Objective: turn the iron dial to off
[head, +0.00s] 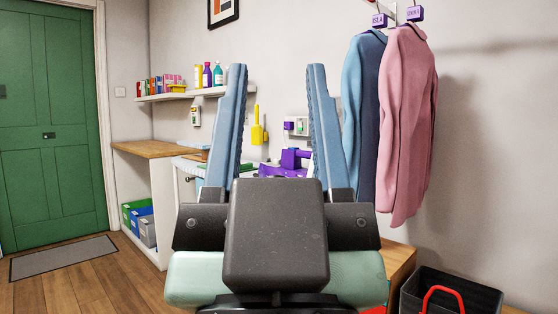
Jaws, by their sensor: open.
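My gripper (277,72) fills the middle of the head view. Its two blue fingers point up and away from me and stand wide apart, with nothing between the tips. Beyond it, seen between the fingers, is a purple object (293,158) that looks like the iron, beside a purple surface at the far counter. My gripper is well apart from it. The lower part of that area is hidden behind my gripper. I cannot make out the dial or its setting.
A wall panel (301,127) with a switch and a purple piece is above the iron. A blue coat (363,115) and a pink coat (405,130) hang at the right. A dark bin (450,291) stands at lower right. Open wooden floor (88,285) lies left, before the green door (50,120).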

